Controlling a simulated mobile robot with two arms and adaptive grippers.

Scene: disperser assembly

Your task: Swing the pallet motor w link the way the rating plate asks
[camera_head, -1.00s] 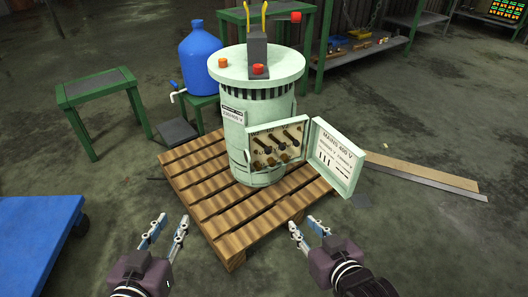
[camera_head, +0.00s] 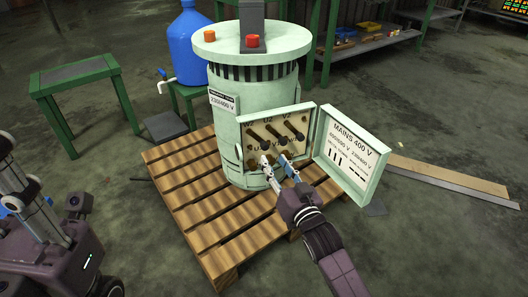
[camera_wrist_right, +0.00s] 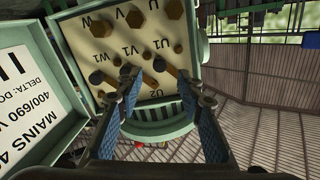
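The pale green motor (camera_head: 240,115) stands upright on a wooden pallet (camera_head: 190,205). Its open terminal box (camera_head: 275,117) shows dark link bars (camera_head: 273,131) lying at a slant. My right gripper (camera_head: 274,160) is at the lower part of the box. In the right wrist view its fingers (camera_wrist_right: 157,75) are apart, with a dark knob and a brass stud (camera_wrist_right: 150,81) between them. I cannot tell whether they touch. The rating plate (camera_head: 223,103) reads 230/400 V.
A blue barrel (camera_head: 190,45), a green table (camera_head: 85,75) and shelves (camera_head: 390,42) stand behind. Planks (camera_head: 450,180) lie on the floor at right.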

